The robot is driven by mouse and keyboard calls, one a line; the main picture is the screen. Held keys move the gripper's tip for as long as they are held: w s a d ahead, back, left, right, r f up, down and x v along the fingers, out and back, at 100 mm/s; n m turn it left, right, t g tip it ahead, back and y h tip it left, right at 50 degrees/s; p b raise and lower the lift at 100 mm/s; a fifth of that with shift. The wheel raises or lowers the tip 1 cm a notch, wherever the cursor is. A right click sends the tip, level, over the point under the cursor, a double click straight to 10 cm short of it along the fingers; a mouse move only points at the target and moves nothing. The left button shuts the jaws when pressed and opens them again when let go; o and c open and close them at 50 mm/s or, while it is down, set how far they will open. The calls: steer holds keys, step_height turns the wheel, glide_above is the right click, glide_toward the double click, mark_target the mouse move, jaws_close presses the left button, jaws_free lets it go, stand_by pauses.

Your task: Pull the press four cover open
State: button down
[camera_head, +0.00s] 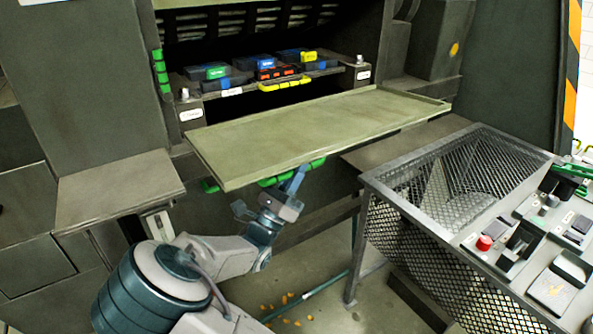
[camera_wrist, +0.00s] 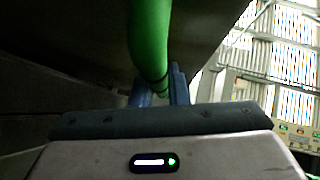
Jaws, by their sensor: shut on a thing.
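The press cover (camera_head: 320,128) is a flat olive-green panel. It is swung down and lies close to level in front of the press opening. A green handle (camera_head: 290,172) runs along under its front edge, partly hidden by the panel. My gripper (camera_head: 296,181) is below that edge at the handle. In the wrist view, the green handle (camera_wrist: 150,45) runs down between the blue fingers of my gripper (camera_wrist: 160,88), which is shut on it. I cannot read a number on this press.
Inside the opening are several coloured blocks (camera_head: 268,70) on a shelf. A mesh-sided metal stand (camera_head: 440,230) with a control panel (camera_head: 530,235) and red button is at the right. A grey ledge (camera_head: 115,185) juts out at the left. Small orange bits (camera_head: 285,300) lie on the floor.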

mark_target(294, 154)
steer(key=shift+r, duration=0.15)
step_height(294, 154, up, 2)
steer(key=n+y+p, duration=0.1)
steer(key=p, duration=0.3)
steer(key=shift+r+t, duration=0.1)
steer(key=shift+t, duration=0.2)
step_height(294, 154, up, 3)
steer(key=n+y+p, duration=0.1)
steer(key=p, duration=0.2)
steer(key=n+t+y+p, duration=0.1)
steer(key=n+p, duration=0.1)
steer(key=p, duration=0.1)
steer(key=shift+w+a+f+p, duration=0.1)
steer(key=shift+f+p, duration=0.1)
steer(key=shift+p, duration=0.15)
steer(key=shift+f+y, duration=0.15)
steer(key=shift+y, duration=0.25)
steer(key=c, duration=1.4)
jaws_free()
steer(key=b+v, duration=0.1)
steer(key=v, duration=1.3)
steer(key=shift+b, duration=0.3)
steer(key=shift+w, duration=0.1)
